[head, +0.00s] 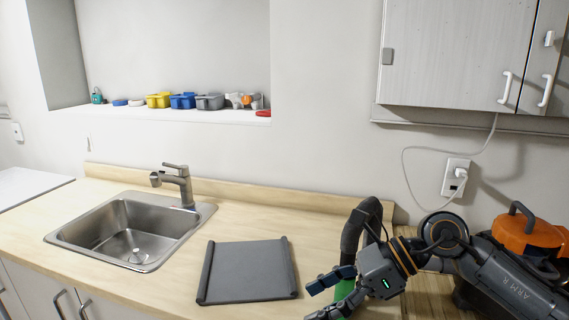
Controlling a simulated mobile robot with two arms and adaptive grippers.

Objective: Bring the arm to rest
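My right arm comes in from the right edge, low over the right part of the wooden counter (150,280). Its gripper (325,297) points left, with its two dark fingers spread apart. A green thing (345,291) shows behind and between the fingers, partly hidden; I cannot tell whether they touch it. My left gripper is not in view. A dark grey board (248,271) with raised side edges lies flat on the counter, just left of the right gripper.
A steel sink (130,232) with a faucet (178,185) is on the left. An orange and black case (527,236) stands at the right behind my arm. A white cord (404,165) hangs from the wall cabinet (455,55) to an outlet. Several small items line the wall ledge (180,114).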

